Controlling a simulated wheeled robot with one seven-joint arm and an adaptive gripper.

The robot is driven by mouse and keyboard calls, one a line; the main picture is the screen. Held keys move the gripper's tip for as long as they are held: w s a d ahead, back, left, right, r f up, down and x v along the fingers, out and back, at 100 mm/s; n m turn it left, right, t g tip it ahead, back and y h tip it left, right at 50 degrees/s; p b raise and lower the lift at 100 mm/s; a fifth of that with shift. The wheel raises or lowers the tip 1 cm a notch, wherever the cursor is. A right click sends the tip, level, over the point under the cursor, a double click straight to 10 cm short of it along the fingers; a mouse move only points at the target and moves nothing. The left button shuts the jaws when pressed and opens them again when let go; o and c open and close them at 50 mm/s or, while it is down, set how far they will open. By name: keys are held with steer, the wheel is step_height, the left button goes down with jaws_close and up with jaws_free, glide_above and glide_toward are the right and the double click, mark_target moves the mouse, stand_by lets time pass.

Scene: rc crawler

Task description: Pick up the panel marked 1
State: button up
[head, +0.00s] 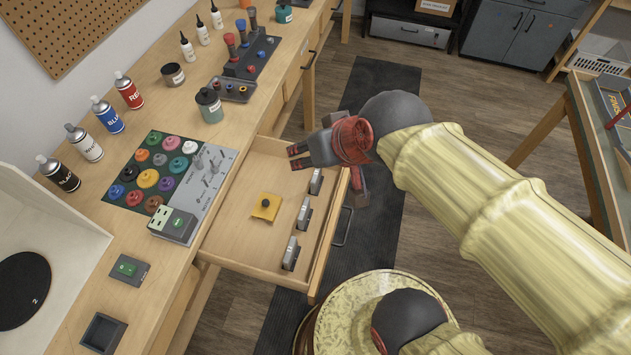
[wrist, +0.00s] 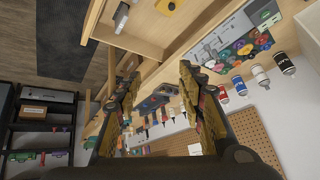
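No panel with a readable 1 shows. A yellow panel with a black knob (head: 266,206) lies flat in the open drawer (head: 238,250); no number is legible on it. It also shows at the top of the wrist view (wrist: 168,6). Three small grey upright pieces stand along the drawer's right side: a far one (head: 316,182), a middle one (head: 304,213) and a near one (head: 290,253); their markings are too small to read. My gripper (head: 326,175) is above the far end of the drawer, apart from these pieces. In the wrist view its fingers (wrist: 153,45) are spread and empty.
The workbench (head: 75,290) holds a tray of coloured discs (head: 150,180), spray cans (head: 108,115), a grey block with a green top (head: 175,224) and a small green-switch box (head: 129,268). The drawer front (head: 330,232) sticks out over the floor. Open floor lies beyond.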

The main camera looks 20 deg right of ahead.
steer(key=w+a+f+m+t+y+b, duration=0.1)
steer(key=w+a+f+m+t, duration=0.15)
steer(key=w+a, duration=0.45)
steer(key=w+a+f+m+t+y+b, duration=0.15)
steer(key=w+a+f, duration=0.25)
steer(key=w, duration=0.5)
steer(key=m+g+h+b, duration=0.1)
steer(key=m+h+b, duration=0.4)
steer(key=h, duration=1)
glide_toward(312, 180)
steer(key=shift+w+d+f+m+p, duration=0.2)
steer(key=shift+w+d+f, duration=0.15)
steer(key=shift+w+d, duration=0.15)
steer(key=shift+w+d+f+m+p, duration=0.1)
steer(key=shift+w+d+f+p, duration=0.1)
steer(key=shift+w+d+f, duration=0.3)
steer(key=shift+s+d, duration=0.1)
steer(key=shift+s, duration=0.15)
steer(key=shift+d, duration=0.1)
steer(key=shift+b+x, duration=0.4)
steer(key=shift+x, duration=0.55)
steer(key=shift+w+r+b+x, duration=0.15)
steer(key=shift+b+x, duration=0.65)
steer(key=shift+x, duration=0.65)
steer(key=shift+w+r+b+x, duration=0.1)
steer(key=shift+r+b+x, duration=0.1)
steer(key=shift+b+x, duration=0.95)
steer(key=shift+w+d+p, duration=0.15)
steer(key=shift+w+p, duration=0.05)
steer(key=shift+p, duration=0.15)
